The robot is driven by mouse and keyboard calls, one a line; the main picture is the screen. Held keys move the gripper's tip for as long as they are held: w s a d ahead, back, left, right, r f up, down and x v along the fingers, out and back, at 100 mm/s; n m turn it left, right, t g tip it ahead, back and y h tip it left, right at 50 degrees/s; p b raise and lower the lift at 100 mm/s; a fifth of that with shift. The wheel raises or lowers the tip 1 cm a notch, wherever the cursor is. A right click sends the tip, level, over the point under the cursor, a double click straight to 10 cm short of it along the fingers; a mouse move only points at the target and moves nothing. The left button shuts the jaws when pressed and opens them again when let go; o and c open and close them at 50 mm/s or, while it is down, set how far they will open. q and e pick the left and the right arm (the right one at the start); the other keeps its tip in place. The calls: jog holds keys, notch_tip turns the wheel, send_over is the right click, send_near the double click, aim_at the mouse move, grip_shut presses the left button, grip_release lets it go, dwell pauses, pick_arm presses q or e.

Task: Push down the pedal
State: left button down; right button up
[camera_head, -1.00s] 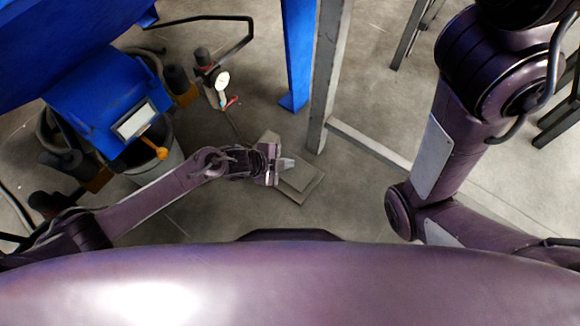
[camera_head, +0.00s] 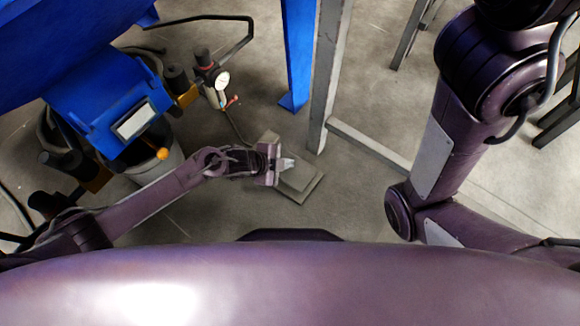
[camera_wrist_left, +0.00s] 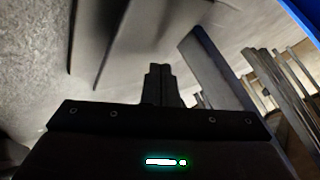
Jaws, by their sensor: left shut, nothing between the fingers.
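The grey pedal (camera_head: 303,184) lies on the concrete floor near the middle of the head view. A hose runs to it from the gauge unit. In the left wrist view the shut fingers (camera_wrist_left: 159,82) point at the pedal plate (camera_wrist_left: 125,45). I cannot tell whether the fingertips touch it. My right gripper is not in view; only my right arm shows.
A blue machine (camera_head: 110,100) with a yellow-orange knob stands at the left. A regulator with a gauge (camera_head: 222,80) is behind the gripper. A blue post (camera_head: 298,50) and a grey metal post (camera_head: 327,75) stand beyond the pedal.

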pick_arm(q)
jog(key=shift+f, duration=0.4)
jog(key=shift+a+f+b, duration=0.1)
jog(key=shift+f+b, duration=0.85)
jog(key=shift+f, duration=0.15)
dwell(0.8)
jog(key=shift+s+r, duration=0.1)
jog(key=shift+r+p, duration=1.1)
jog(key=shift+p, duration=0.2)
jog(key=shift+r, duration=0.15)
jog(key=shift+r, duration=0.1)
notch_tip(320, 180, up, 5)
jog(key=p, duration=0.5)
